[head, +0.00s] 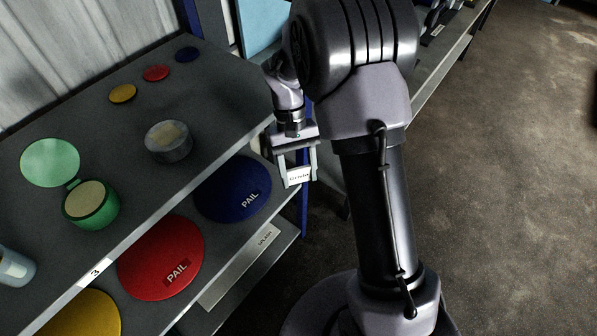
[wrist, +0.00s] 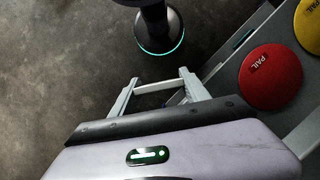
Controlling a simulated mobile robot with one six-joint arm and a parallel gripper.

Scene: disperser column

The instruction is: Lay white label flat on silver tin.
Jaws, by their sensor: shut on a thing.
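The white label (head: 298,176) is a small card with dark lettering, held between the two finger ends of my gripper (head: 297,170). My gripper is shut on it, out in front of the shelf edge, to the right of the silver tin and apart from it. In the wrist view my gripper (wrist: 158,84) shows with the label seen as a thin pale strip between the fingers. The silver tin (head: 168,148) is short and round and stands on the upper shelf. A tan square patch shows on its top. The tin is not seen in the wrist view.
An open green tin (head: 92,212) with its lid up stands left of the silver tin. Yellow, red and blue discs (head: 156,73) lie behind it. Below the shelf edge are large PAIL lids, red (head: 160,255) and blue (head: 233,186). Floor (head: 500,200) is clear at right.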

